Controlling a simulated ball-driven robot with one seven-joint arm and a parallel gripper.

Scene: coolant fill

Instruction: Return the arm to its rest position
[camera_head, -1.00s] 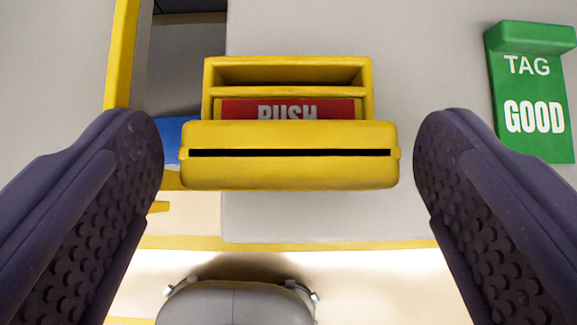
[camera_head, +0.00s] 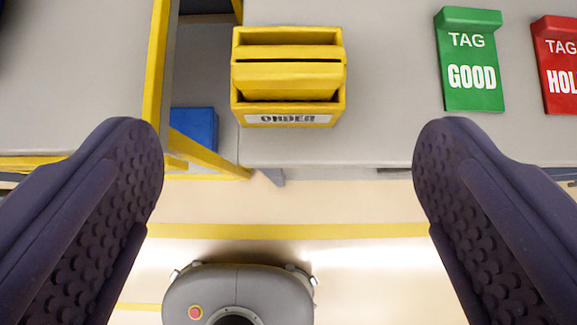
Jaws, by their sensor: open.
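My gripper (camera_head: 288,150) is open, with its two dark padded fingers wide apart at the left and right of the view and nothing between them. Below it, a yellow box (camera_head: 288,82) labelled ORDER stands near the front edge of a grey table (camera_head: 370,130). The box is ahead of the fingertips and apart from them. My own grey base (camera_head: 240,285) shows at the bottom.
A green TAG GOOD piece (camera_head: 471,60) and a red TAG HOLD piece (camera_head: 556,62), cut by the right edge, lie on the table. A yellow frame (camera_head: 155,70) and a blue object (camera_head: 194,127) are at left. Pale floor with a yellow stripe (camera_head: 290,231) lies in front.

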